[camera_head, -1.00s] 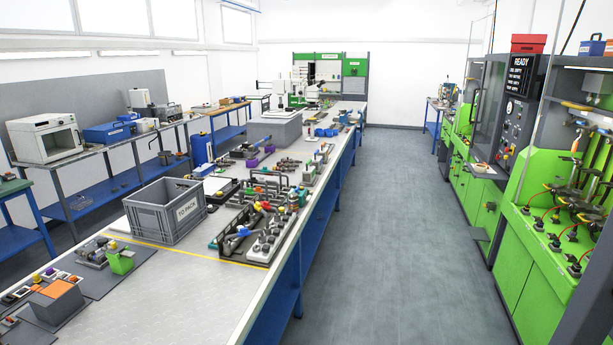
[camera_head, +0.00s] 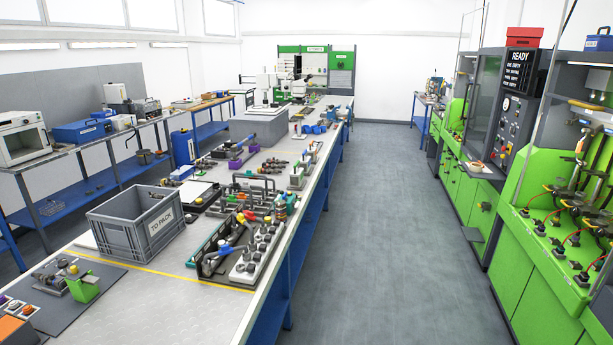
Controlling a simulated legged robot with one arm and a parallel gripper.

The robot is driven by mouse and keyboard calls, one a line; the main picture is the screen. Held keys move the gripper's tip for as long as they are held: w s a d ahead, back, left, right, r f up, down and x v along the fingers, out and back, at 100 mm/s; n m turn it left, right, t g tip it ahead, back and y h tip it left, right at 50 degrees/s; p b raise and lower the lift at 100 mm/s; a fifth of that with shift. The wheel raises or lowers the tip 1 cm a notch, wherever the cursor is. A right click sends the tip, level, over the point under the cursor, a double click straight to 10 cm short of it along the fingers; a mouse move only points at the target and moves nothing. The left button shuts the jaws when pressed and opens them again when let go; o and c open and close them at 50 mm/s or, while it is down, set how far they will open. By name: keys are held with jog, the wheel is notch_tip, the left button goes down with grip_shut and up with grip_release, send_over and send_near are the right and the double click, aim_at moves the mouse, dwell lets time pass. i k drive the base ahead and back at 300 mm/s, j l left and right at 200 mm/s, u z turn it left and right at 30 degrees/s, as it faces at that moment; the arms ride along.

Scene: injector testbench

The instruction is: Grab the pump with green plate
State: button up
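A small metal assembly (camera_head: 55,284) with a green plate-like part (camera_head: 84,288) at its right side lies on a dark mat at the front left of the long bench. It looks like the pump with the green plate, but it is too small to be sure. A yellow cap shows on top of it. My gripper and arm are not in view.
The long bench (camera_head: 165,305) runs away from me. It carries a grey "TO PACK" crate (camera_head: 115,232), a rack of tools and parts (camera_head: 230,255) and a grey block (camera_head: 258,127). A grey floor aisle (camera_head: 370,230) is clear between the bench and the green test machines (camera_head: 560,245).

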aim_at(297, 182)
jog(key=i+j+z, duration=0.1)
jog(key=i+z, duration=0.35)
jog(key=i, duration=1.35)
jog(key=i+l+u, duration=0.2)
jog(key=i, duration=0.4)
jog(key=i+l+u, duration=0.2)
jog(key=i, duration=0.4)
jog(key=i+l+u, duration=0.2)
jog(key=i+l, duration=0.3)
jog(key=i+l+u, duration=0.15)
jog(key=i+l, duration=0.2)
jog(key=l, duration=0.05)
